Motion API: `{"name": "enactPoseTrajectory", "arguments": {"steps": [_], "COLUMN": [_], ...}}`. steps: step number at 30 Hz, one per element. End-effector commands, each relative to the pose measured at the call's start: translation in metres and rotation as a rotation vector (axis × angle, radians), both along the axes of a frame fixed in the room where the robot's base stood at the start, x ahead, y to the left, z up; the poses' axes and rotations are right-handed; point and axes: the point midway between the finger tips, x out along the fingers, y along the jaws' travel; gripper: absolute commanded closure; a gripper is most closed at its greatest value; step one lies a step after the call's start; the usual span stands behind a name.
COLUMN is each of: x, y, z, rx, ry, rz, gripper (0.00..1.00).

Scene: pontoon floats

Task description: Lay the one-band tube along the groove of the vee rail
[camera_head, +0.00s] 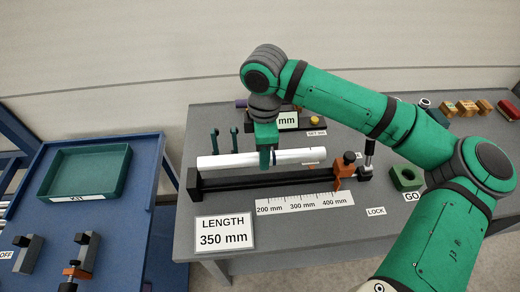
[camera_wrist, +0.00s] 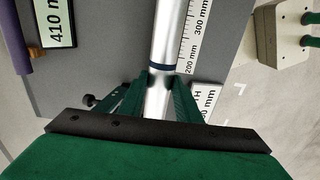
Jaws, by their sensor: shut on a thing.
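The silver tube (camera_head: 230,161) lies level, left to right, in the head view. The wrist view shows the tube (camera_wrist: 170,35) with one dark blue band just beyond the fingers. My gripper (camera_head: 268,157) comes down from above and is shut on the tube near its middle; the fingers (camera_wrist: 148,95) flank it in the wrist view. The black vee rail (camera_head: 270,181) runs parallel with the tube, just below it in the picture. The groove is hidden, and I cannot tell whether the tube touches the rail.
An orange clamp (camera_head: 345,166) stands at the rail's right end. A scale (camera_head: 304,203) and a LENGTH 350 mm sign (camera_head: 224,233) lie in front. Two green posts (camera_head: 234,140) stand behind. A green GO block (camera_head: 405,178) is right. A green KIT tray (camera_head: 88,171) sits on the left blue table.

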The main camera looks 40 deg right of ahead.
Motion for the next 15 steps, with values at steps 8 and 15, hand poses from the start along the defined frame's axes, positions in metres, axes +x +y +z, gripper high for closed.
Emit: {"name": "enactPoseTrajectory", "arguments": {"steps": [8, 15], "x": [-0.001, -0.001], "y": [-0.001, 0.0], "z": [-0.002, -0.02], "rx": [0.002, 0.001], "ry": [-0.001, -0.002], "rz": [0.002, 0.003], "gripper": [1.0, 1.0]}}
